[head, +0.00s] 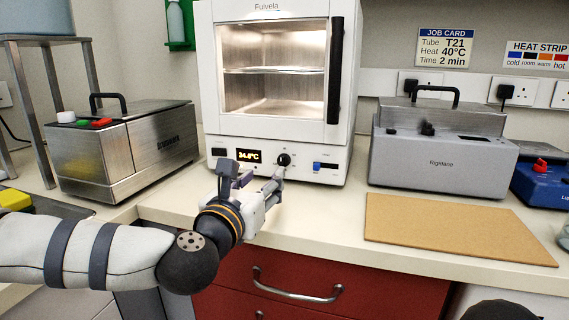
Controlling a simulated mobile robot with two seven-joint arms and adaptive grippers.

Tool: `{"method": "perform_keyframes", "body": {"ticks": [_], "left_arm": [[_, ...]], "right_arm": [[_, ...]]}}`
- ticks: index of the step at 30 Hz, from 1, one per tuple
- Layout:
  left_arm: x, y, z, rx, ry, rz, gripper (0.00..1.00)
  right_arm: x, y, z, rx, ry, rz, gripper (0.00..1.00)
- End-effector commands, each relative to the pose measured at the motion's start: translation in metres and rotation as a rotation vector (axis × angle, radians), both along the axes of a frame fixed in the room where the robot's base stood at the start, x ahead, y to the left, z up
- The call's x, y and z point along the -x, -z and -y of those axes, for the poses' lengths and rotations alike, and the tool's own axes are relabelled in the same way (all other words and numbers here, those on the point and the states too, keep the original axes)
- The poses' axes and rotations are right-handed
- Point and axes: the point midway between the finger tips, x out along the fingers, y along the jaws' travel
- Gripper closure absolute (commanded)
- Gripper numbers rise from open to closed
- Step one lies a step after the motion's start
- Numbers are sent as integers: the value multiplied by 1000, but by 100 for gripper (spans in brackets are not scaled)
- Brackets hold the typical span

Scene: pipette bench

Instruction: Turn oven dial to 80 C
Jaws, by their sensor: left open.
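The white oven (289,122) stands at the back middle of the bench, with a glass door and a black handle on the door's right side. Its lower panel holds a small yellow display (248,156) that reads about 34.8 °C. The black oven dial (284,160) sits right of the display. My left gripper (254,177) is in front of the panel, fingers pointing at it, open and empty. One fingertip is just below the dial; I cannot tell whether it touches. My right gripper is not in view.
A steel box (125,150) with coloured buttons stands left of the oven. A grey bath (440,155) stands to its right, behind a bare brown board (455,228). A job card (445,47) on the wall reads T21, 40 °C, 2 min. Red drawers (325,285) are below the bench edge.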

Motion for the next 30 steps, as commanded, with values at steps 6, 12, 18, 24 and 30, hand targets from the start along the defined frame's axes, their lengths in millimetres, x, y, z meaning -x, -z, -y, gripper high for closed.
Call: {"method": "perform_keyframes", "body": {"ticks": [6,12,18,24,30], "left_arm": [[-53,1,20,-3,3,-1,58],[-86,3,31,-4,6,-4,58],[-96,3,34,-3,6,-4,58],[-96,3,34,-4,6,-4,60],[-95,3,34,-4,6,-4,100]], "right_arm": [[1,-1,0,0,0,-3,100],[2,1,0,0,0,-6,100],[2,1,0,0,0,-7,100],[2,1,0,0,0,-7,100],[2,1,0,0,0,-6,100]]}}
